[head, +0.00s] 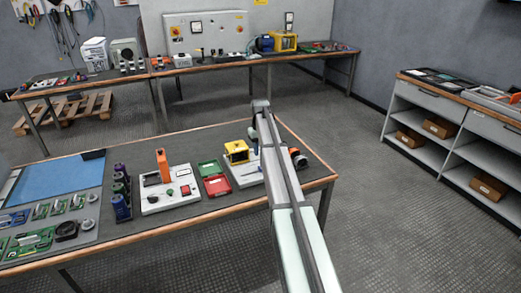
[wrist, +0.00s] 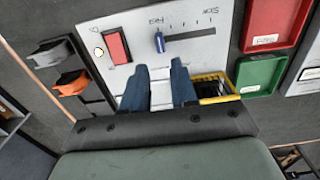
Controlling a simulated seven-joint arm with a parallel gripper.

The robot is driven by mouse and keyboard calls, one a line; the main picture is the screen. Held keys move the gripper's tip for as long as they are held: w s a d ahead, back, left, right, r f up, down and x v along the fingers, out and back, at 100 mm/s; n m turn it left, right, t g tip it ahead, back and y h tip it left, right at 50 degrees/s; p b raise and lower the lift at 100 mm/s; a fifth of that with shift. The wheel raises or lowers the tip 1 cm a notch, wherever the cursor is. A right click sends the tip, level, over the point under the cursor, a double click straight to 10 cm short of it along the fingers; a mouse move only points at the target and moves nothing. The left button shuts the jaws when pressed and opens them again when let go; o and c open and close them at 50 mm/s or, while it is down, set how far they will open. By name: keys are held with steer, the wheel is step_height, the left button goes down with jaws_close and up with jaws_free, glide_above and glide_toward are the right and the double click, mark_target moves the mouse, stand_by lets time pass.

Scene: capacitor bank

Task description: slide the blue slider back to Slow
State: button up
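The blue slider (wrist: 160,42) is a small knob in a dark slot on a white board (wrist: 97,22), seen in the wrist view. It stands at the slot's left end, by the Fast label; the Slow label (wrist: 210,9) is toward the right end. My gripper (wrist: 160,67) is open, with its two blue fingers apart and only board visible between them. The slider shows just past the fingertips, roughly centred on the gap; contact cannot be told. In the head view the board (head: 247,181) is partly covered by my arm, which hides the slider.
On the board are a red rocker switch (wrist: 118,47) and a yellow-edged box (wrist: 218,87), close to the fingers. Red (wrist: 275,22) and green (wrist: 260,74) trays lie right of it. Grey and orange parts (wrist: 70,83) stand left.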

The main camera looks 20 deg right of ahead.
mark_target(260, 167)
steer(key=shift+f, duration=4.25)
steer(key=shift+c, duration=0.2)
jaws_close()
steer(key=shift+a, duration=4.45)
steer(key=shift+o, duration=0.4)
jaws_free()
